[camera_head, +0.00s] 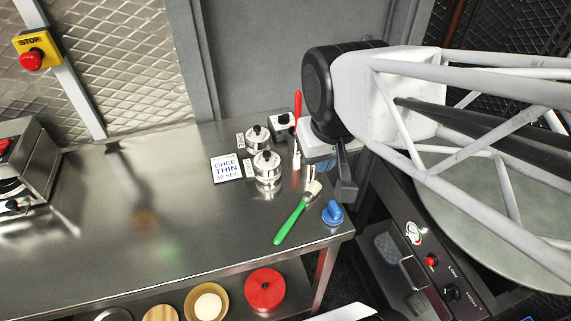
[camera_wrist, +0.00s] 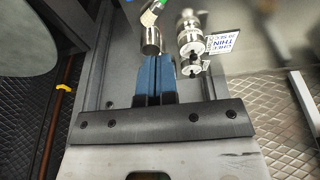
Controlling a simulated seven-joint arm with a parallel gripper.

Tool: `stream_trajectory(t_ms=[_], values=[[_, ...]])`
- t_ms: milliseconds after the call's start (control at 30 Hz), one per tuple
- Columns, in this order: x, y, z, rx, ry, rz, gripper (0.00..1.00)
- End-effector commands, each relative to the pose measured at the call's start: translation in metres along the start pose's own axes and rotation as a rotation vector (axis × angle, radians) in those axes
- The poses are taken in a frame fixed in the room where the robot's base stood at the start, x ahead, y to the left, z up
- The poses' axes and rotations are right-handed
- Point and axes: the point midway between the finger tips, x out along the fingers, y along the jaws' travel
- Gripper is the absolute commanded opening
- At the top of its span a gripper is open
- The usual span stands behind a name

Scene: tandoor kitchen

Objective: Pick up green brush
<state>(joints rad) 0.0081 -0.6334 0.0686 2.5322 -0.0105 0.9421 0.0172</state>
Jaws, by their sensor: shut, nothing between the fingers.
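The green brush (camera_head: 292,220) lies on the steel counter near its front right corner, its handle towards the front and its pale bristles towards the back. In the wrist view the brush (camera_wrist: 154,10) shows only in part, cut off by the top edge. My gripper (camera_wrist: 153,60) has two blue fingers pressed together with nothing between them. The fingers point towards the brush side of the counter, apart from the brush. In the head view my white and black wrist stands above and behind the brush, and the fingertips are mostly hidden there.
An upright red-handled tool (camera_head: 298,108) stands close beside my wrist. The counter's left half (camera_head: 130,235) is mostly clear.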

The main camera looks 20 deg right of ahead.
Motion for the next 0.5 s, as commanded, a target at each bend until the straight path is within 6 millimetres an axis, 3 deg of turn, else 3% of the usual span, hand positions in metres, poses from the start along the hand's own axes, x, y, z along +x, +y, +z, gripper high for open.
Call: stream_trajectory(t_ms=[233, 500], values=[[0.0, 0.0, 0.0, 0.0, 0.0, 0.0, 0.0], [0.0, 0.0, 0.0, 0.0, 0.0, 0.0, 0.41]])
